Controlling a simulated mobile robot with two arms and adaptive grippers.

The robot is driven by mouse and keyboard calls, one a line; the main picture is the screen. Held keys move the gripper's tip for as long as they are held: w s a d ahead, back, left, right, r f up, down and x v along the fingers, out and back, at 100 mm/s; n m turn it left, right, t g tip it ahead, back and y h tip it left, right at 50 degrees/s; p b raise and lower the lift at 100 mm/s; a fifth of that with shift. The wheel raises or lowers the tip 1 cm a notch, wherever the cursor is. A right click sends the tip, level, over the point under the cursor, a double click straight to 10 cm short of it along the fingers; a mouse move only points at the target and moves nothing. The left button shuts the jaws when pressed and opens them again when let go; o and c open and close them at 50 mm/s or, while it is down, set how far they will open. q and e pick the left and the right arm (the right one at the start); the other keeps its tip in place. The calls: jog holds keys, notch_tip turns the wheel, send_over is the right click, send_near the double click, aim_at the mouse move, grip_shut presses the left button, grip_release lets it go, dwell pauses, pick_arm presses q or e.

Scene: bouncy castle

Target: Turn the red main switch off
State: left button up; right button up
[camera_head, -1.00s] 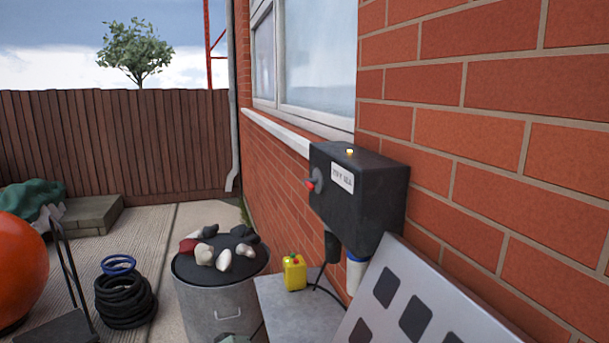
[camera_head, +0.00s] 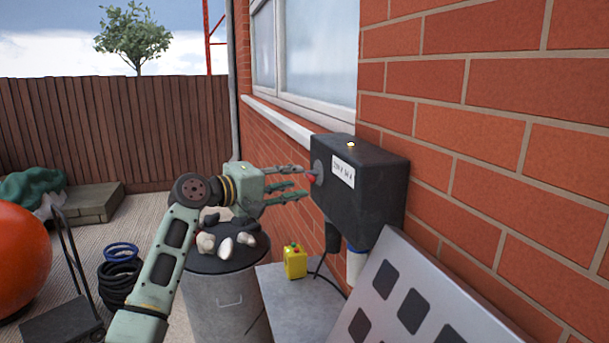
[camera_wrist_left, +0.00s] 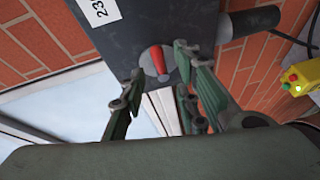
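The red main switch (camera_head: 312,179) sits on the left face of a black box (camera_head: 370,195) fixed to the brick wall. In the left wrist view the switch (camera_wrist_left: 160,60) is a red handle on a round grey disc. My left gripper (camera_head: 303,182) is open in front of that face, fingers pointing right at the switch. In the left wrist view the fingertips (camera_wrist_left: 157,70) lie to either side of the switch with gaps; contact cannot be told. My right gripper is not in view.
Below the box are a yellow control box (camera_head: 295,262) on a grey surface and a tilted grey panel (camera_head: 450,310) with dark squares. A metal bin (camera_head: 225,300) with stones on its lid stands under my left arm. The brick wall bounds the right side.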

aim_at(307, 177)
pick_arm(q)
jog(key=shift+p+x, duration=0.55)
jog(key=shift+x, duration=1.6)
jog(key=shift+s, duration=0.1)
jog(key=shift+c, duration=0.2)
grip_shut()
jog(key=shift+r, duration=0.1)
